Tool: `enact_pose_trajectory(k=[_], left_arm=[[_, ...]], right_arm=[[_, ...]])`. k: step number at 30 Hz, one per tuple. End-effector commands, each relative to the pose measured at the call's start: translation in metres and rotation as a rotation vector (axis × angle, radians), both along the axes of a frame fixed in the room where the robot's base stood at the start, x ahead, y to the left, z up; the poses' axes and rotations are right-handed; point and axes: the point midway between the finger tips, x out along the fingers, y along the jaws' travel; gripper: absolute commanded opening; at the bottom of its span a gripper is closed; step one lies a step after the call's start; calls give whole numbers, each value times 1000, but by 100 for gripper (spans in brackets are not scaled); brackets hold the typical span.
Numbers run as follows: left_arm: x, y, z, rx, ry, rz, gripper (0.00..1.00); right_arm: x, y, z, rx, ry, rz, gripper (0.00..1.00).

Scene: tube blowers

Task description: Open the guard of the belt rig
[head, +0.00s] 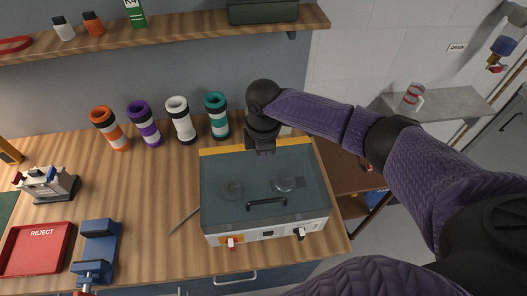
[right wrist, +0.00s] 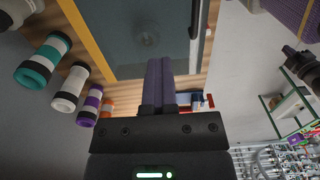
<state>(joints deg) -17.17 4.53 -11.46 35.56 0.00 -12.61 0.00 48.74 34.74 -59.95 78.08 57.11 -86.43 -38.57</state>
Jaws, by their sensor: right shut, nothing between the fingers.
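The belt rig (head: 280,232) is a light box near the front right of the wooden bench. Its dark see-through guard (head: 222,208) lies flat and closed over the top, and two round shapes show through it. A black bar handle (head: 267,203) sits along the guard's front side. My right gripper (head: 264,153) is shut and empty over the rig's back edge, by the yellow strip (head: 222,150); I cannot tell if it touches. In the right wrist view its purple fingers (right wrist: 160,75) are together, with the guard (right wrist: 115,25) beyond them. My left gripper is out of view.
A red REJECT tray (head: 37,250), a blue vise-like fixture (head: 97,245) and a grey device (head: 48,184) are at left. A thin rod (head: 184,221) lies left of the rig. A shelf (head: 200,34) hangs above.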

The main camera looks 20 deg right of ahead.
Motion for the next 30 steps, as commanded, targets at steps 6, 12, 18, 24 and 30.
enact_pose_trajectory(k=[6,12,18,24,30], left_arm=[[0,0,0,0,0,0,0],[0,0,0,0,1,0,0],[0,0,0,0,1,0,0],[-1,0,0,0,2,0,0],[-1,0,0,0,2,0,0]], right_arm=[[0,0,0,0,0,0,0],[0,0,0,0,0,0,0],[0,0,0,0,0,0,0],[0,0,0,0,0,0,12],[0,0,0,0,0,0,52]])
